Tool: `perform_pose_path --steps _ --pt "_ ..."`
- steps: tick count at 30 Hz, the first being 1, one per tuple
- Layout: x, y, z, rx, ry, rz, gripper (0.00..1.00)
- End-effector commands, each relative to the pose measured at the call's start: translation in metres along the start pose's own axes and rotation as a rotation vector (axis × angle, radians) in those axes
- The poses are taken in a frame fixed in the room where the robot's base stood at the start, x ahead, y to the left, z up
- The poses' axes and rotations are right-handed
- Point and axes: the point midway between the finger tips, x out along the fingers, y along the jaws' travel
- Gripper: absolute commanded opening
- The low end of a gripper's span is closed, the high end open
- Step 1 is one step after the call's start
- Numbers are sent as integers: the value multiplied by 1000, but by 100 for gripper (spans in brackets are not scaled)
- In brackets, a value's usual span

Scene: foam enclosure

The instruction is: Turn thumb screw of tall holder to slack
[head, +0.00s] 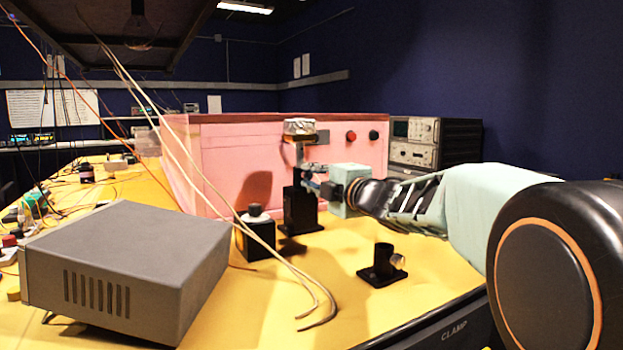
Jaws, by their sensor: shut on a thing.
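The tall holder (299,208) is a black upright block on a flat base, standing on the yellow table in front of the pink foam box.
A short black holder (381,262) with its own metal screw stands in front, below my arm. A large grey box (125,270) fills the left front, with loose cables (215,185) hanging nearby. The pink foam box (235,150) stands behind.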

Motion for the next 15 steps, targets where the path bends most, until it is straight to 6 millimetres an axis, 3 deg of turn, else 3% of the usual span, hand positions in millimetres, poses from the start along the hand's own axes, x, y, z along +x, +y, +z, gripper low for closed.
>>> perform_pose_path --steps 3,4,8,15 --pt "0 -1 1 1 -2 -2 0" --pt "0 -1 1 1 -2 -2 20" --pt "0 -1 1 1 -1 -1 35" --pt "0 -1 0 2 -1 -1 36"
